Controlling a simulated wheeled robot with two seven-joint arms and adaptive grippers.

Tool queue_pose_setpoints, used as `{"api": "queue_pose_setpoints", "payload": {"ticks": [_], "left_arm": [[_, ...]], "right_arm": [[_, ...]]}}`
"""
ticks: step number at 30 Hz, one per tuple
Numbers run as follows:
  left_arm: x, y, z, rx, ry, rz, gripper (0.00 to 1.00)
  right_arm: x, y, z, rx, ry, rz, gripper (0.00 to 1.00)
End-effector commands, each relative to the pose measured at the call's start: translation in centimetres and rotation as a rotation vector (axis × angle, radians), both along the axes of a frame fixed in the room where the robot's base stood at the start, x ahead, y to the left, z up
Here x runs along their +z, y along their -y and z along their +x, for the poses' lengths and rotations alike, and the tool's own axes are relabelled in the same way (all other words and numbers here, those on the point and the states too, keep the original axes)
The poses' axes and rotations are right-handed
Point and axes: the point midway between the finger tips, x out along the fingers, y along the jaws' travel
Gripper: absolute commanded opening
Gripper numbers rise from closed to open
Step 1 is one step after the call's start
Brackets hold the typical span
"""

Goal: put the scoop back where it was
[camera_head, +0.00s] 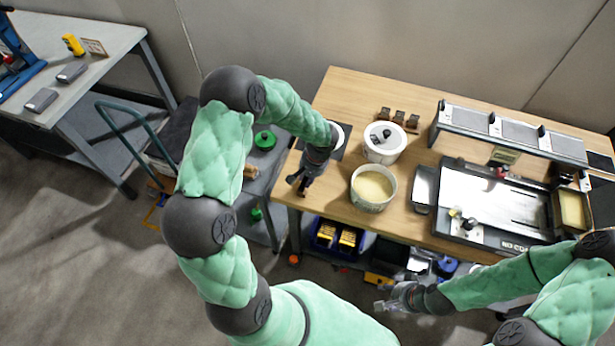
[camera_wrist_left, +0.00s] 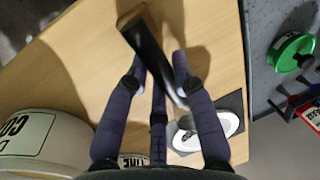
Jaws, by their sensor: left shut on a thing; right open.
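My left gripper (camera_head: 303,184) is over the front left corner of the wooden table. It is shut on a dark, narrow object, seemingly the scoop (camera_wrist_left: 148,50). In the left wrist view the scoop runs between the fingers (camera_wrist_left: 160,85), tilted, with a brown far end. A white tub of pale cream-coloured contents (camera_head: 369,205) stands right of this gripper. My right gripper (camera_head: 384,302) is open and empty, low in front of the table.
A white lidded container (camera_head: 385,155) stands behind the tub. A dark square mat with a white round item (camera_head: 340,134) lies behind my left gripper. A black-framed tray station (camera_head: 490,200) fills the table's right side. A grey cart with a green round item (camera_head: 265,140) stands left.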

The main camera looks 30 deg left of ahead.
Motion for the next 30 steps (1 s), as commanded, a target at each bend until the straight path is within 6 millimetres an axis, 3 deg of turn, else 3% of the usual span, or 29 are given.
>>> {"api": "queue_pose_setpoints", "payload": {"ticks": [20, 21, 23, 24, 30], "left_arm": [[-1.1, 0.0, 0.0, 0.000, 0.000, 0.000, 0.00], [-1.1, 0.0, 0.0, 0.000, 0.000, 0.000, 0.31], [-1.0, 0.0, 0.0, 0.000, 0.000, 0.000, 0.48], [-1.0, 0.0, 0.0, 0.000, 0.000, 0.000, 0.53], [-1.1, 0.0, -0.1, 0.000, -0.002, 0.000, 0.53]], "right_arm": [[-1.2, 0.0, 0.0, 0.000, 0.000, 0.000, 0.51], [-1.2, 0.0, 0.0, 0.000, 0.000, 0.000, 0.51], [-1.1, 0.0, 0.0, 0.000, 0.000, 0.000, 0.51], [-1.1, 0.0, 0.0, 0.000, 0.000, 0.000, 0.51], [-1.1, 0.0, 0.0, 0.000, 0.000, 0.000, 0.51]]}}
